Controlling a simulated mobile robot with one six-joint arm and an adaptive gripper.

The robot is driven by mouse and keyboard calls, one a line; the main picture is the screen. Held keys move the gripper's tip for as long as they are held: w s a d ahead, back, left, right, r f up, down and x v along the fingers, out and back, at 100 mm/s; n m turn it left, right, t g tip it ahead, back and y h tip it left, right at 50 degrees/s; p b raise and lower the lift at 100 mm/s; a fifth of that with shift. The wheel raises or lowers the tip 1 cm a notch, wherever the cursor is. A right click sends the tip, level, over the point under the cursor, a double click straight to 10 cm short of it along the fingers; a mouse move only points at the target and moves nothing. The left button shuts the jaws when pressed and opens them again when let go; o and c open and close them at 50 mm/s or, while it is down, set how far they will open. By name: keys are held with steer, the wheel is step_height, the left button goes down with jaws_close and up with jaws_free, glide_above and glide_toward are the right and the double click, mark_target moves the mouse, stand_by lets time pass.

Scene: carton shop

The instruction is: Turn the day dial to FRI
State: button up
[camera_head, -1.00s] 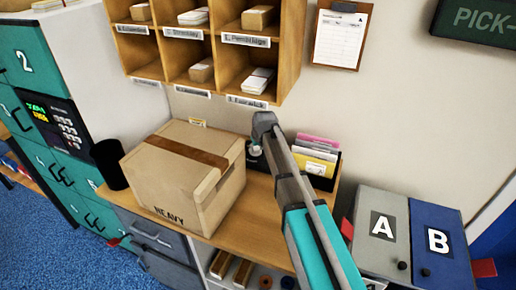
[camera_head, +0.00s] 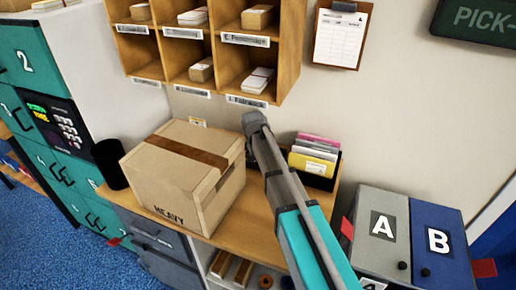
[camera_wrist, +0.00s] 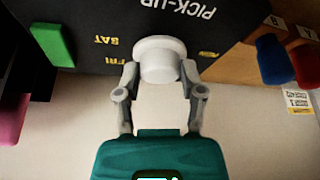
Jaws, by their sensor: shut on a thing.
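The day dial is a round white knob (camera_wrist: 160,52) on a black panel (camera_wrist: 85,15), close up in the wrist view. Yellow letters for FRI and SAT and white PICK-UP lettering show on the panel, upside down. A yellow mark sits beside the knob at right. My gripper (camera_wrist: 160,74) is shut on the knob, one finger on each side. I cannot tell which day the knob points to. In the head view my arm hides the dial, beside the cardboard carton marked HEAVY (camera_head: 205,195).
An organiser with colourful folders (camera_head: 316,158) stands right of my arm. Wooden pigeonholes (camera_head: 222,58) hang above the bench. A black cup (camera_head: 110,164) is left of the carton. Bins A (camera_head: 383,228) and B (camera_head: 437,240) stand at right.

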steer(key=shift+m, duration=0.4)
steer(key=o, duration=1.1)
steer(key=shift+o, duration=0.2)
